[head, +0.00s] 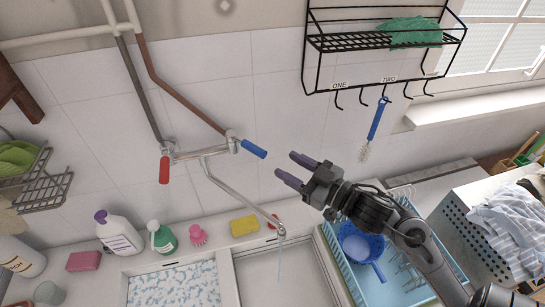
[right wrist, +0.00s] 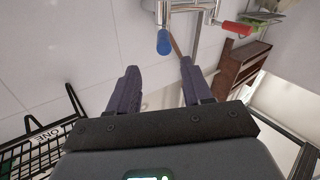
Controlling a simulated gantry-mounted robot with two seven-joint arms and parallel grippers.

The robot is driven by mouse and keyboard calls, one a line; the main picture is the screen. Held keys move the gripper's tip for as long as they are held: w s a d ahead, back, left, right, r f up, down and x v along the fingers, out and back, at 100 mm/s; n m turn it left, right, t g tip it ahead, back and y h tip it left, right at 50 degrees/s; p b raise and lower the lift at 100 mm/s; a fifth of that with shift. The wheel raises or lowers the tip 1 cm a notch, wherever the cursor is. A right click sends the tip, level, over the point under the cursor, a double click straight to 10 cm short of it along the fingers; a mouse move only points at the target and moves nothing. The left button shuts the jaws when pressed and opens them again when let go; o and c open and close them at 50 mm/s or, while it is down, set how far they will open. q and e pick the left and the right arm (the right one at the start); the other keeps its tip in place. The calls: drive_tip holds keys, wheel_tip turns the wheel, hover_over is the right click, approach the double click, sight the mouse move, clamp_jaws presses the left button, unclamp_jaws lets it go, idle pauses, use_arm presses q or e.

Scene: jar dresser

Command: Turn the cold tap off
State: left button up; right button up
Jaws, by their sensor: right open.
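The cold tap handle is a blue lever (head: 253,148) at the right end of the wall mixer (head: 203,152). A red lever (head: 164,170) hangs down at the left end. A thin stream of water (head: 280,262) falls from the spout's end (head: 281,232). My right gripper (head: 288,167) is open and empty, a little to the right of the blue lever and apart from it. In the right wrist view the blue lever (right wrist: 164,42) lies beyond the two spread fingertips (right wrist: 159,68), between them. My left gripper is out of view.
A black wire rack (head: 345,43) with hooks and a hanging blue brush (head: 376,128) is at upper right. Bottles (head: 118,234) and a yellow sponge (head: 243,226) line the counter. A blue dish basin (head: 370,285) is below my right arm.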

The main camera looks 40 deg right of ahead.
sight(246, 144)
drive_tip(key=shift+w+a+f, duration=0.1)
drive_tip(key=shift+w+a, duration=0.35)
drive_tip(key=shift+w, duration=0.2)
drive_tip(key=w, duration=0.6)
drive_tip(key=w+p, duration=0.1)
drive_tip(key=w, duration=0.1)
drive_tip(key=shift+w+a, duration=0.4)
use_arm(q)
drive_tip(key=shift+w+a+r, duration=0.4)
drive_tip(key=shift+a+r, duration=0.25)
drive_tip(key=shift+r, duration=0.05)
use_arm(e)
drive_tip(key=shift+w+a, duration=0.1)
drive_tip(key=shift+w, duration=0.45)
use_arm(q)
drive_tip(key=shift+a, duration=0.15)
use_arm(e)
clamp_jaws()
